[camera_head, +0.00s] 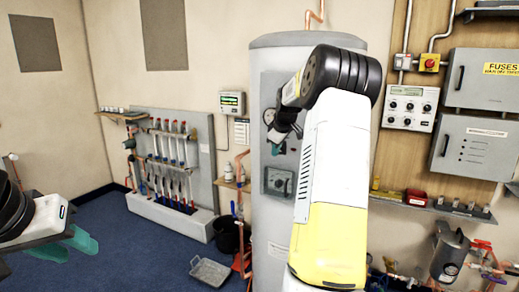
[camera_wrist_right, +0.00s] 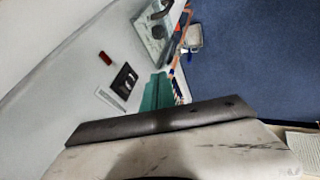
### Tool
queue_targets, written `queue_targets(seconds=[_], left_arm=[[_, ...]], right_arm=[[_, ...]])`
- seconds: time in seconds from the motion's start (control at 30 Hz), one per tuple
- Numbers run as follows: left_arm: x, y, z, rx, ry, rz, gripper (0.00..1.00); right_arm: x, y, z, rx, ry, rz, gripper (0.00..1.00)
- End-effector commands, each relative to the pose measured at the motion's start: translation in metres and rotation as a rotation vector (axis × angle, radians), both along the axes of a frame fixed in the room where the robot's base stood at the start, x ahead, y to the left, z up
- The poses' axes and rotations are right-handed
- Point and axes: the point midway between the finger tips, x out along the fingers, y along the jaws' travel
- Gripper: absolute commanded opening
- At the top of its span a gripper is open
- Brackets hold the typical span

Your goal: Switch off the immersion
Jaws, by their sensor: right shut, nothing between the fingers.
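The immersion switch looks to be the small black plate with a pale rocker (camera_wrist_right: 124,80) on the cylinder's grey panel in the right wrist view. A red indicator (camera_wrist_right: 105,58) and a white label (camera_wrist_right: 110,98) flank it. My right gripper (camera_wrist_right: 158,92) has its teal fingers shut and empty, beside the switch plate; I cannot tell whether they touch the panel. In the head view the right gripper (camera_head: 279,146) is in front of the tall grey cylinder (camera_head: 262,215), and the switch is hidden there. My left gripper (camera_head: 66,246) is at the lower left, empty, its fingers seemingly apart.
A dial box (camera_head: 279,182) sits low on the cylinder panel. Grey wall boxes (camera_head: 473,150) and a red-yellow isolator (camera_head: 429,63) are at right.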

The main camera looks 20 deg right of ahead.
Motion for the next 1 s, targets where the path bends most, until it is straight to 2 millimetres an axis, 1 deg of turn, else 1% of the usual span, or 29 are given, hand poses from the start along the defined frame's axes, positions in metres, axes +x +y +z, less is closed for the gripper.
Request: queue_targets(seconds=[0.03, 0.43, 0.6, 0.77, 0.87, 0.97, 1.0], left_arm=[[0.000, 0.000, 0.000, 0.000, 0.000, 0.000, 0.36], [0.000, 0.000, 0.000, 0.000, 0.000, 0.000, 0.36], [0.000, 0.000, 0.000, 0.000, 0.000, 0.000, 0.36], [0.000, 0.000, 0.000, 0.000, 0.000, 0.000, 0.36], [0.000, 0.000, 0.000, 0.000, 0.000, 0.000, 0.36], [0.000, 0.000, 0.000, 0.000, 0.001, 0.000, 0.36], [0.000, 0.000, 0.000, 0.000, 0.001, 0.000, 0.36]], right_arm=[[-0.006, 0.001, 0.010, -0.004, -0.008, -0.003, 0.00], [-0.054, 0.021, 0.051, -0.004, -0.007, -0.002, 0.00], [-0.065, 0.025, 0.060, -0.003, -0.005, -0.002, 0.00], [-0.068, 0.027, 0.062, -0.001, -0.004, -0.002, 0.00], [-0.076, 0.042, 0.068, 0.011, -0.008, -0.010, 0.00], [-0.100, 0.077, 0.079, 0.053, -0.013, -0.037, 0.00], [-0.114, 0.096, 0.084, 0.080, -0.017, -0.056, 0.00]])
